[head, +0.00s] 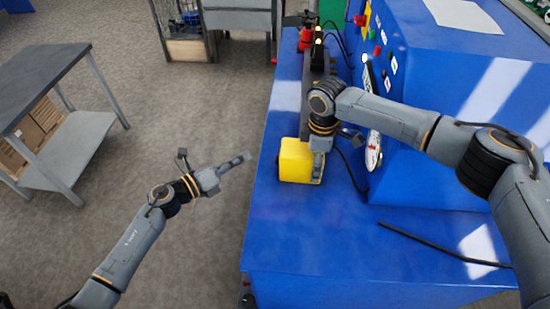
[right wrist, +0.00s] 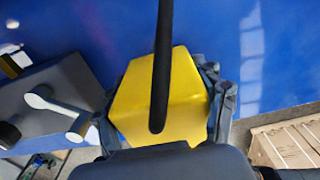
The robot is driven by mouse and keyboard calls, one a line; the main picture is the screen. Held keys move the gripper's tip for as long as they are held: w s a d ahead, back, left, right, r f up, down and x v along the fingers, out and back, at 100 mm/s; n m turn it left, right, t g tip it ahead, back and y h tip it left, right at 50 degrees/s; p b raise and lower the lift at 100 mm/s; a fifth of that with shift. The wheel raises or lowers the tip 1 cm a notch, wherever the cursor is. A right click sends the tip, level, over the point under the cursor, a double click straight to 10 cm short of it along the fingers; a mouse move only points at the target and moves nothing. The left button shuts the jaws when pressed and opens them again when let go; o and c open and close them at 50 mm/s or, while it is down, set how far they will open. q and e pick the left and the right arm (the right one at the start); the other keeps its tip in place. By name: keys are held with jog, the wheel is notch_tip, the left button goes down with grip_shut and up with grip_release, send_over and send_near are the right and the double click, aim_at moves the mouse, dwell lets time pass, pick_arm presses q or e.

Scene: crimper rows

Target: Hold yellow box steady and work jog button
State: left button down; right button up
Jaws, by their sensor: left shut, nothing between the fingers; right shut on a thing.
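The yellow box (head: 296,160) sits on the blue bench top, near its left edge. My right gripper (head: 318,168) is at the box's right side in the head view. In the right wrist view the yellow box (right wrist: 185,100) is between the two dark fingers, so the gripper is shut on it. A black rod or cable crosses in front of the box there. My left gripper (head: 236,163) is shut and empty, in the air left of the box and apart from it. I cannot make out a jog button on the box.
The blue bench (head: 330,240) carries a dark machine (head: 313,75) behind the box and a tall blue housing (head: 450,60) with coloured buttons. A black cable (head: 440,247) lies at the front right. A grey table (head: 40,75) stands left; floor between is clear.

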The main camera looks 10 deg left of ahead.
jog(key=o, duration=1.4)
jog(key=shift+c, duration=0.2)
